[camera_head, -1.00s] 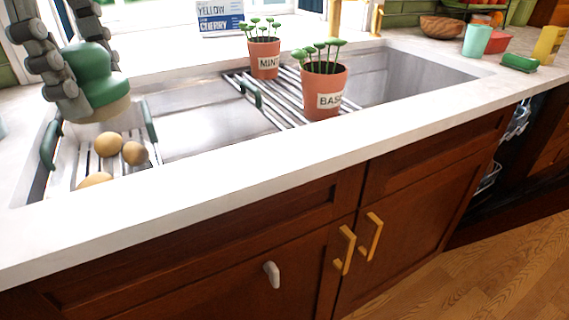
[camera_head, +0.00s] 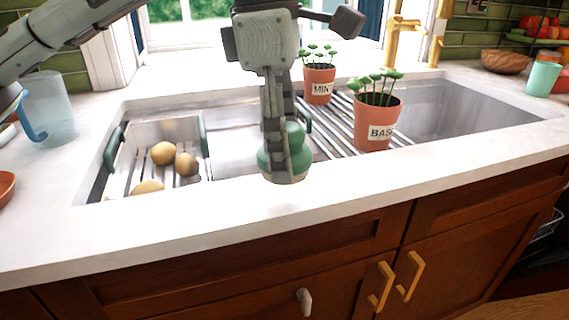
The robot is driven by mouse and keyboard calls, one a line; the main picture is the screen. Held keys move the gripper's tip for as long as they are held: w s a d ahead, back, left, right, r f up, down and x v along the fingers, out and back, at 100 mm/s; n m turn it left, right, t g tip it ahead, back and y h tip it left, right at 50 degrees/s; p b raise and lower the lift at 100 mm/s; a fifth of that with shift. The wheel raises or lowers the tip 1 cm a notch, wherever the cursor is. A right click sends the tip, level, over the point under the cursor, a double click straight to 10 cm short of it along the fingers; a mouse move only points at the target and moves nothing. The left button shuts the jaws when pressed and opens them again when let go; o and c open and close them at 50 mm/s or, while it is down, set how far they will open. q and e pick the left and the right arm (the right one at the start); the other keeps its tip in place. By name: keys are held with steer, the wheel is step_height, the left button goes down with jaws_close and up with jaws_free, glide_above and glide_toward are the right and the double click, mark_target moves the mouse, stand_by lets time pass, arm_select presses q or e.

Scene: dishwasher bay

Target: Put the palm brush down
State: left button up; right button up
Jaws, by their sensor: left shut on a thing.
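The palm brush (camera_head: 297,150) has a rounded green body and a pale bristle base. My left gripper (camera_head: 278,152) is shut on it, and its fingers hide part of the body. The brush is upright, at the front edge of the sink, over or on the white counter (camera_head: 245,208). I cannot tell whether its base touches the counter. My right gripper is not in view.
A colander with several potatoes (camera_head: 163,153) sits in the sink's left part. Potted mint (camera_head: 318,84) and basil (camera_head: 376,122) stand on a rack at the right. A blue pitcher (camera_head: 50,108) stands at the left. The front counter strip is clear.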

arm_select(q)
step_height(320, 180, down, 3)
steer(key=shift+a+f, duration=0.1)
steer(key=shift+f, duration=0.1)
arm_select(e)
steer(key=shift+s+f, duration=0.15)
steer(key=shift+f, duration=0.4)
arm_select(q)
steer(key=shift+f, duration=0.15)
steer(key=o, duration=1.2)
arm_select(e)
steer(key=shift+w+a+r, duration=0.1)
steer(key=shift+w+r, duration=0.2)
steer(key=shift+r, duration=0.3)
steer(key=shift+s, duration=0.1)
